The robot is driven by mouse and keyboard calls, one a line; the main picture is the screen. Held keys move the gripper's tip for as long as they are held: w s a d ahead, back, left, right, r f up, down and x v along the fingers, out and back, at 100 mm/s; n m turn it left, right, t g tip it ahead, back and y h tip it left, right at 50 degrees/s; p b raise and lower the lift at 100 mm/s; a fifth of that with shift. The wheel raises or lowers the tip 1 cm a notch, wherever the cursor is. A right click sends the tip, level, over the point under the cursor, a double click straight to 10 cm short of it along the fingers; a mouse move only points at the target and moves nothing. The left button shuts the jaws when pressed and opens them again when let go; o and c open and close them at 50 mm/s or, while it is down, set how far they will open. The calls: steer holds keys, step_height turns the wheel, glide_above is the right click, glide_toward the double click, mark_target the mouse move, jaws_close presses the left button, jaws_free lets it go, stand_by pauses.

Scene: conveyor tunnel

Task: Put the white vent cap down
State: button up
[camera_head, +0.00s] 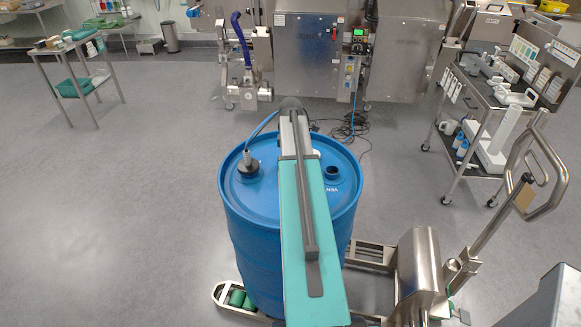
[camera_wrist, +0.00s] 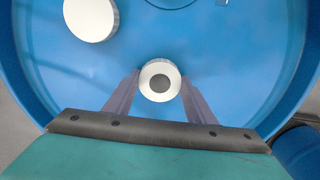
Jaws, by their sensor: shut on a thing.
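In the wrist view the white vent cap (camera_wrist: 146,83), a small white disc with a grey centre, sits between the two fingertips of my gripper (camera_wrist: 160,85). The gripper is shut on it. The blue drum (camera_wrist: 60,75) lies below the cap; I cannot tell whether the cap touches its top. In the head view my arm crosses over the drum (camera_head: 245,240) and hides the cap and fingertips. The drum's open dark port (camera_head: 333,173), with lettering beside it, shows right of the arm.
A larger white disc (camera_wrist: 91,18) lies over the drum top at upper left in the wrist view. A dark fitting (camera_head: 248,167) with a blue hose stands on the drum's left. A steel drum trolley (camera_head: 418,270) and a loaded cart (camera_head: 487,115) are at right.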

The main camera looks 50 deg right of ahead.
steer(key=shift+f, duration=0.1)
steer(key=o, duration=1.3)
steer(key=shift+r, duration=0.2)
steer(key=shift+r+b, duration=1.3)
steer(key=shift+r, duration=4.65)
